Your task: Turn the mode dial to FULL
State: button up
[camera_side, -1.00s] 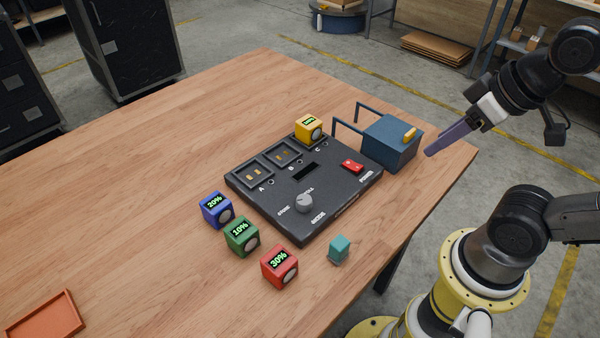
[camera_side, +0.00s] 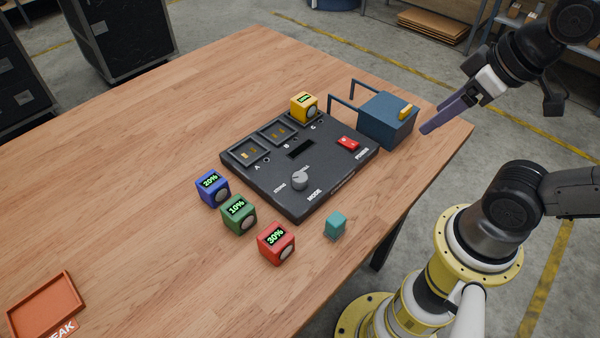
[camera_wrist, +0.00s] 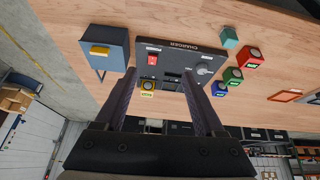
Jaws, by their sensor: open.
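The mode dial (camera_side: 299,180) is a grey round knob on the front part of the black charger box (camera_side: 268,196). The words STORE, FULL and MODE are printed around it, small and partly hard to read; I cannot tell its exact setting. The dial also shows in the wrist view (camera_wrist: 205,70), right of my fingers. My gripper (camera_side: 428,126) is in the air at the right, beyond the blue box, well away from the dial. In the wrist view its two fingers (camera_wrist: 160,82) stand apart with nothing held between them.
A blue box (camera_side: 385,122) with a yellow handle stands beside the charger. A yellow cube (camera_side: 303,107) sits in slot C. Blue (camera_side: 212,189), green (camera_side: 239,214) and red (camera_side: 276,244) cubes and a teal block (camera_side: 335,225) lie in front. An orange tray (camera_side: 45,303) is far left.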

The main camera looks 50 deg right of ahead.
jog(key=w+a+r+n, duration=0.1)
jog(key=w+r+n, duration=0.2)
jog(key=w+r, duration=0.15)
jog(key=n+g, duration=0.5)
jog(key=n, duration=0.1)
send_over(300, 177)
notch_tip(300, 177, down, 8)
notch_tip(300, 177, down, 13)
jog(key=shift+f, duration=0.15)
grip_shut()
